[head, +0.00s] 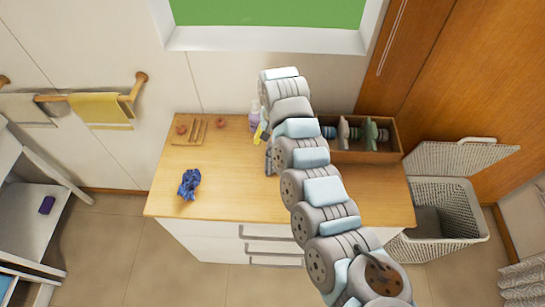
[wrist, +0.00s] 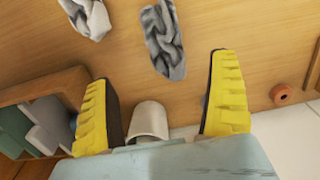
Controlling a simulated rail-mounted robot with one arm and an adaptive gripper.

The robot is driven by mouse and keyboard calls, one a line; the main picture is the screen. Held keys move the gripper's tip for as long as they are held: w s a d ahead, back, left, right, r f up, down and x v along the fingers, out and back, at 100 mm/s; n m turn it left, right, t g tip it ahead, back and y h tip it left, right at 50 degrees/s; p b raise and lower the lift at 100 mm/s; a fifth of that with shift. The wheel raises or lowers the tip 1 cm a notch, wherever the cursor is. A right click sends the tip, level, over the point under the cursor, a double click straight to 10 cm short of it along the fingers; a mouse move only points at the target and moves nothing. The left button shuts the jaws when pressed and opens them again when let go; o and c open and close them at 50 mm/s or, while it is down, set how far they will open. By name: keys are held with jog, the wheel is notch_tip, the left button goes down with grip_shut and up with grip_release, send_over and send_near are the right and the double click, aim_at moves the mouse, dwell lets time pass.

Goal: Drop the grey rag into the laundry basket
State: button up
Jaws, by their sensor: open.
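A crumpled grey rag (wrist: 164,42) lies on the wooden counter in the wrist view, above and between my fingers and apart from them. In the head view my gripper (head: 262,140) is over the back middle of the counter, partly hidden by my arm. The white laundry basket (head: 466,212) stands on the floor right of the cabinet, with its lid up.
A paler crumpled cloth (wrist: 88,18) lies near the grey rag. A white rounded object (wrist: 148,120) shows between my fingers. A blue rag (head: 189,184) lies on the counter's left. A wooden box (head: 357,155) with several items stands right; a purple bottle (head: 254,112) stands behind.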

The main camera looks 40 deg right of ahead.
notch_tip(320, 180, down, 5)
jog(key=shift+f, duration=0.1)
jog(key=shift+w+a+f, duration=0.1)
jog(key=shift+w+f, duration=0.05)
jog(key=shift+f, duration=0.95)
jog(key=shift+w+a+f, duration=0.1)
jog(key=shift+w+f, duration=0.05)
jog(key=shift+f, duration=0.95)
jog(key=shift+d+f, duration=0.1)
jog(key=shift+f, duration=0.45)
jog(key=c, duration=1)
jog(key=shift+o, duration=0.2)
